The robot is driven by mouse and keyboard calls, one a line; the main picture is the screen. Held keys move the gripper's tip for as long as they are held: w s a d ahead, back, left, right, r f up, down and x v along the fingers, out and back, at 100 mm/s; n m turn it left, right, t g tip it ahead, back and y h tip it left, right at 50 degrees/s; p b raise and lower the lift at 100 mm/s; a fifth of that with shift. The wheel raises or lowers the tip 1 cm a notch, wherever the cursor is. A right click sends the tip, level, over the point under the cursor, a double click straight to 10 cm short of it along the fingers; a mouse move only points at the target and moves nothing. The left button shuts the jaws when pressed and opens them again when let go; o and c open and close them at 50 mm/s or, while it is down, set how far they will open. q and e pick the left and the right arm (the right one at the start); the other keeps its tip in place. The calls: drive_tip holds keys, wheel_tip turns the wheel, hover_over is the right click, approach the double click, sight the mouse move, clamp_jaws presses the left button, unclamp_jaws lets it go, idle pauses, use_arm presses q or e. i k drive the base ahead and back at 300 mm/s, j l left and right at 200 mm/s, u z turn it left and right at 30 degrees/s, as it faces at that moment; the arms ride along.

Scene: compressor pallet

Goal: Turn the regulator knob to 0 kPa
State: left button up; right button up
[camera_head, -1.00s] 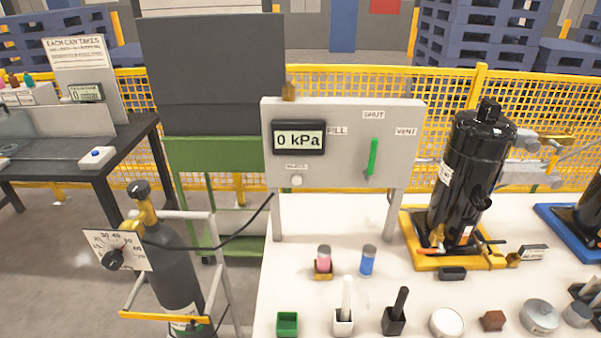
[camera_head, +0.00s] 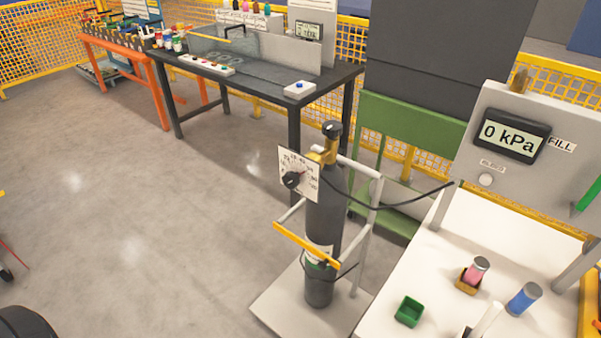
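The regulator knob (camera_head: 291,180) is a black knob on a square white dial plate (camera_head: 305,166) with printed numbers, too small to read surely. A small red mark shows near the knob's upper right; I cannot tell the exact setting. The plate sits at the brass neck of a dark gas cylinder (camera_head: 325,222), which stands upright on a grey cart with a yellow bar (camera_head: 307,244). A black hose (camera_head: 400,205) runs from the regulator to the grey panel, whose display (camera_head: 512,136) reads 0 kPa. Neither of my grippers is in view.
A white table (camera_head: 398,290) at the lower right holds a green box (camera_head: 409,311), a pink vial (camera_head: 476,270) and a blue vial (camera_head: 523,298). A dark workbench (camera_head: 262,82) and green stand (camera_head: 415,120) are behind the cylinder. Floor (camera_head: 130,200) to the left is clear.

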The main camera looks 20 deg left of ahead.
sight(291, 179)
drive_tip(key=i+j+z, duration=0.15)
drive_tip(key=j+z, duration=0.2)
drive_tip(key=j, duration=0.85)
drive_tip(key=j+z, duration=0.35)
drive_tip(key=j, duration=0.9)
